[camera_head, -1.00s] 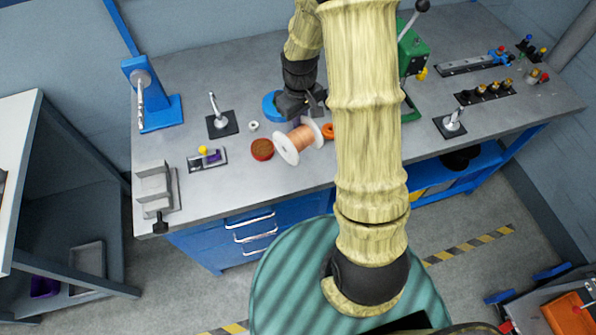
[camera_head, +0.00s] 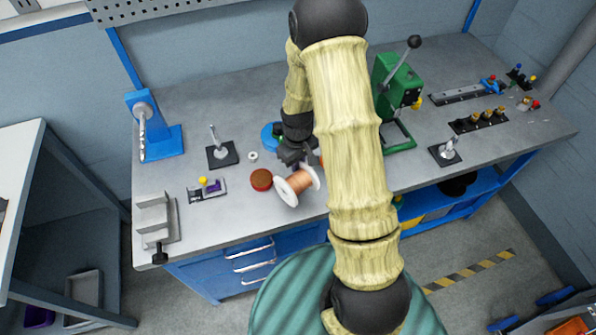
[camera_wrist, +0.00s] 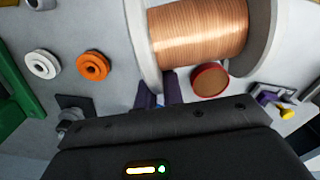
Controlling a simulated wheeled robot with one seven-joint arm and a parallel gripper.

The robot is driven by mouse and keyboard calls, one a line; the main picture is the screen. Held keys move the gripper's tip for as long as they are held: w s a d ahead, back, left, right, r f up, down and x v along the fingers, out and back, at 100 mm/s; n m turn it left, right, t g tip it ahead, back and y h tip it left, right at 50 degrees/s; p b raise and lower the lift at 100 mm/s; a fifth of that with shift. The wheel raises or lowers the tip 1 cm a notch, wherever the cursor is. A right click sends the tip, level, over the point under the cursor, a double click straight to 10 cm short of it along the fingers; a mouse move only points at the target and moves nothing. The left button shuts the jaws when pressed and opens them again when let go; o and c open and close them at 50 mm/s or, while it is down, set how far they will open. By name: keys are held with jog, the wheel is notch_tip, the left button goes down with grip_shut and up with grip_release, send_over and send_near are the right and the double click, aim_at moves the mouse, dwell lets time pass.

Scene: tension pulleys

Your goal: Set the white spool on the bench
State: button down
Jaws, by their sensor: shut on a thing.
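The white spool (camera_head: 297,186), wound with copper wire, lies on its side in front of my gripper (camera_head: 296,156) in the head view. Two pale flanges flank the winding. In the wrist view the spool (camera_wrist: 201,32) fills the upper middle, close to the camera. My gripper (camera_wrist: 159,98) is shut on its flange at the lower left of the winding. The spool appears held over the front part of the bench (camera_head: 330,202); the gap below it cannot be judged exactly.
A red-rimmed brown disc (camera_head: 261,180) sits just left of the spool. An orange pulley (camera_wrist: 93,66) and a white pulley (camera_wrist: 42,64) show in the wrist view. A green press (camera_head: 398,85) stands right of my arm. Bare bench lies left of centre near the front.

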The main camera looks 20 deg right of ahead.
aim_at(298, 173)
jog(key=shift+f+p, duration=0.55)
jog(key=shift+f, duration=1.4)
jog(key=shift+f, duration=0.2)
jog(key=c, duration=1.5)
grip_release()
notch_tip(298, 173, up, 12)
jog(key=b, duration=0.3)
jog(key=shift+r, duration=0.2)
